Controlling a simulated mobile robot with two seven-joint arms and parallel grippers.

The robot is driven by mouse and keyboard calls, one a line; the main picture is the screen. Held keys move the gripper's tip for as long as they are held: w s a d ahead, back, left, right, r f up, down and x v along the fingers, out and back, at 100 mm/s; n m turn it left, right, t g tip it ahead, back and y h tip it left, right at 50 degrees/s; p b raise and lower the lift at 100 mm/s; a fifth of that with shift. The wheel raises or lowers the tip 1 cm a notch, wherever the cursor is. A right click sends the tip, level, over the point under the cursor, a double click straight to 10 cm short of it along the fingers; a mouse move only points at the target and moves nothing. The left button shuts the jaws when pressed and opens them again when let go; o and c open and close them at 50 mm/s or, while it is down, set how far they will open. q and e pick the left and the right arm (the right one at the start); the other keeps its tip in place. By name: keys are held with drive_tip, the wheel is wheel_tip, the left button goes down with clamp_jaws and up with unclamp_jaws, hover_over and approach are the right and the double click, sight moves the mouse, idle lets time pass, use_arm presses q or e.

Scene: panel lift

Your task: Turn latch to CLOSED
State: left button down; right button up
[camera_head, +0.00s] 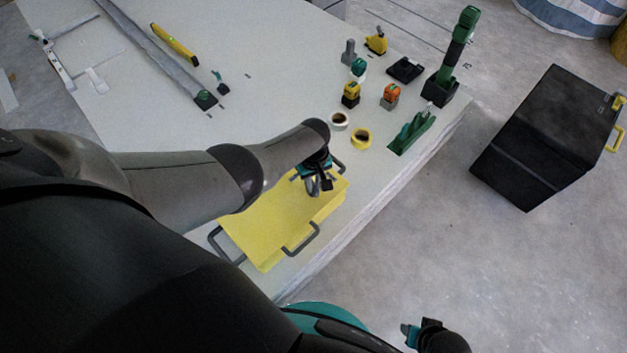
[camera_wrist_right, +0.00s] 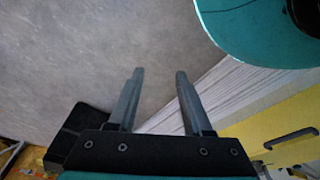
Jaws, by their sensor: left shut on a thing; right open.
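A yellow panel (camera_head: 262,222) lies on the pale table, with grey bar handles at its edges. My left gripper (camera_head: 320,186) is over the panel's far right part, pointing down and shut on a small grey piece, which seems to be the latch. The fingers and wrist cover most of it, so its turned position cannot be read. My right gripper (camera_head: 409,334) is off the table's front edge, at the bottom of the head view. In the right wrist view its two fingers (camera_wrist_right: 158,80) are apart and empty, over the floor. The panel also shows there at right (camera_wrist_right: 260,135).
A black case (camera_head: 545,140) stands on the floor at right. The table's middle left is clear.

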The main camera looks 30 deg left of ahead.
use_arm(q)
drive_tip(key=shift+n+p, duration=0.3)
drive_tip(key=shift+n, duration=1.5)
use_arm(e)
drive_tip(key=shift+s+d+f, duration=0.35)
drive_tip(key=shift+f, duration=0.25)
use_arm(q)
drive_tip(key=c, duration=0.8)
unclamp_jaws()
drive_tip(key=shift+r, duration=0.2)
